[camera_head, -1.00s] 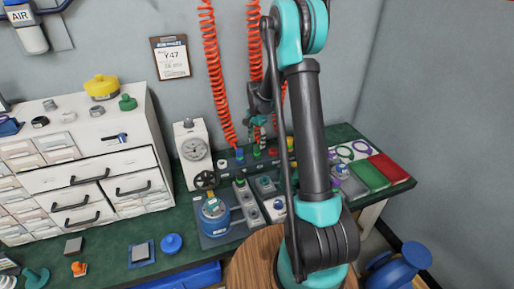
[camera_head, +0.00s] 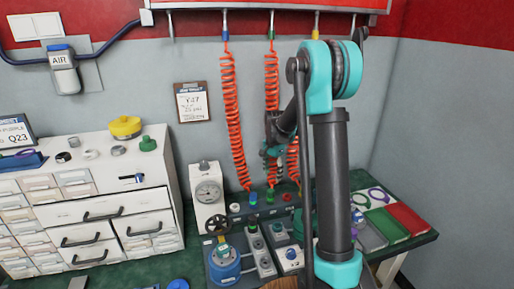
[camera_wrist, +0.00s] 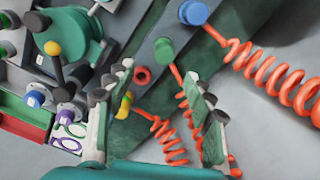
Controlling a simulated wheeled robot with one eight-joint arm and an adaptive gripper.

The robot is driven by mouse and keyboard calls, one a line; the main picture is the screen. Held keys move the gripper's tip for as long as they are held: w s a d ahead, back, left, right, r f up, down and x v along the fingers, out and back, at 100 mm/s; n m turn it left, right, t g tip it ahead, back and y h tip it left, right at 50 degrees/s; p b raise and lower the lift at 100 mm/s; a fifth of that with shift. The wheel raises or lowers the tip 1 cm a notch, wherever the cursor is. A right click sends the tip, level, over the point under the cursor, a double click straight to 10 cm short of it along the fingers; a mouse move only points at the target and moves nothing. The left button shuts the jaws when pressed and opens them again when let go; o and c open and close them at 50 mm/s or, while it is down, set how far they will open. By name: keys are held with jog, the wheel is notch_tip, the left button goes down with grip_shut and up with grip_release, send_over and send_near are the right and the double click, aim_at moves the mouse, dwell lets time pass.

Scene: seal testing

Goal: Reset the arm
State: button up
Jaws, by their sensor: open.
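My arm (camera_head: 332,185) stands upright right of centre in the head view, its upper links reaching back toward the wall. My gripper (camera_wrist: 160,95) shows in the wrist view with its two fingers spread apart and nothing between them. In the head view the gripper (camera_head: 273,150) is small and partly hidden, in front of the orange coiled hoses. It hangs above the back of the bench, apart from the fittings below.
Orange coiled hoses (camera_head: 232,120) hang from a red wall rail. A blue vessel (camera_head: 224,266) and grey fixtures stand on the green bench. A white drawer cabinet (camera_head: 90,205) fills the left. Green (camera_head: 386,224) and red (camera_head: 407,217) trays lie at the right.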

jog(key=s+d+n+t, duration=0.2)
jog(key=s+n, duration=0.3)
jog(key=s, duration=1.1)
jog(key=s+d+n+t, duration=0.2)
jog(key=s+n, duration=0.4)
jog(key=s, duration=1)
jog(key=shift+f, duration=0.35)
jog(key=shift+a, duration=0.1)
